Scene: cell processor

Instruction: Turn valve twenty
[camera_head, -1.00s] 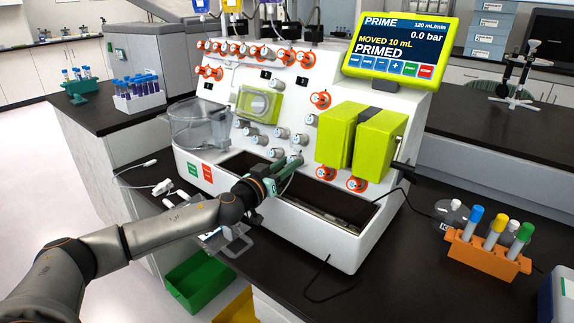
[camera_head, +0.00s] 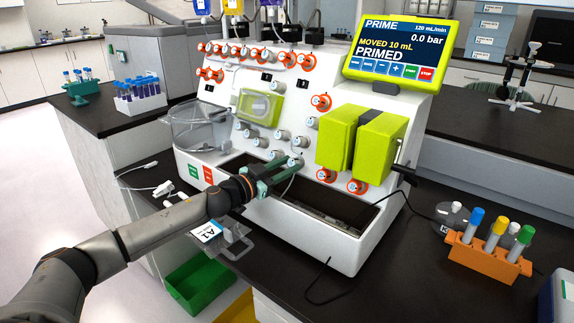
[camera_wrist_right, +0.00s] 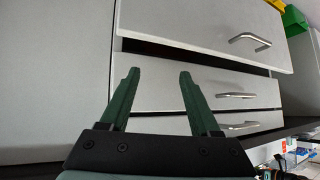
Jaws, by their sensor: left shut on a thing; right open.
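The cell processor (camera_head: 225,165) is a white machine with rows of grey and orange-red valve knobs on its sloped front. My left gripper (camera_head: 289,164) reaches in from the left and is shut on a grey valve knob (camera_head: 297,162) in the lowest row, above the dark trough. The fingers partly hide this knob, and its number is too small to read. My right gripper (camera_wrist_right: 159,75) is open and empty in the right wrist view, facing grey drawers (camera_wrist_right: 205,90).
A lime-green screen (camera_head: 403,50) reads PRIMED. Lime-green pump blocks (camera_head: 362,145) stand right of the gripper. A clear bowl (camera_head: 200,127) is on the left. An orange tube rack (camera_head: 485,258) stands on the bench at right. A card marked A1 (camera_head: 208,232) lies below my left arm.

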